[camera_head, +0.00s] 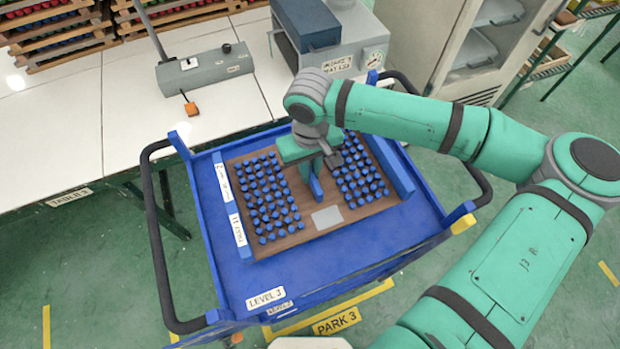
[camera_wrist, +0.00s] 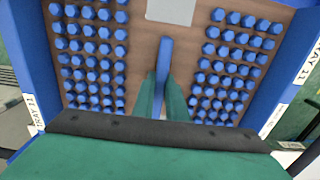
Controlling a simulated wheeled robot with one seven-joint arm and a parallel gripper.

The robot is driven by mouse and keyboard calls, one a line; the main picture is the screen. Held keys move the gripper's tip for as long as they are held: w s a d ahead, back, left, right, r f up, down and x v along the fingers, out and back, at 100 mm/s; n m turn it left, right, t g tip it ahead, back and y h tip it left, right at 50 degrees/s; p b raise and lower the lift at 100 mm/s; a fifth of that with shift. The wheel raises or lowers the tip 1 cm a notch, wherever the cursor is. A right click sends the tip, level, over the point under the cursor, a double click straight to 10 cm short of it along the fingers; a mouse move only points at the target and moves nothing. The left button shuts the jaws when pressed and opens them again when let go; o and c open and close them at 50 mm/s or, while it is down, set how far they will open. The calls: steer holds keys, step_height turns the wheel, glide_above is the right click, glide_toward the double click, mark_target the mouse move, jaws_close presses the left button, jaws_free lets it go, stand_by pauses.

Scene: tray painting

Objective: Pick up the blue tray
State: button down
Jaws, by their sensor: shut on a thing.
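The blue tray is a brown board (camera_head: 305,238) with many blue pegs in two blocks and a blue upright handle (camera_head: 316,187) in the middle. It sits on the top level of a blue cart (camera_head: 400,232). My gripper (camera_head: 312,176) reaches down from above and is shut on the handle. In the wrist view the two green fingers (camera_wrist: 164,98) stand on both sides of the blue handle (camera_wrist: 163,60), with the brown board (camera_wrist: 130,45) below. The lower part of the grip is partly hidden by the fingers. I cannot tell whether the tray touches the cart.
A white table (camera_head: 110,115) with a grey device (camera_head: 205,70) stands behind the cart. A grey machine with a gauge (camera_head: 345,45) is at the back. The cart has raised blue side rails (camera_head: 390,165) and black handles (camera_head: 155,240). Green floor lies in front.

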mark_target(310, 172)
step_height(310, 172, up, 13)
steer(key=shift+f, duration=0.15)
stand_by(0.4)
steer(key=shift+r, duration=0.45)
steer(key=shift+d, duration=0.1)
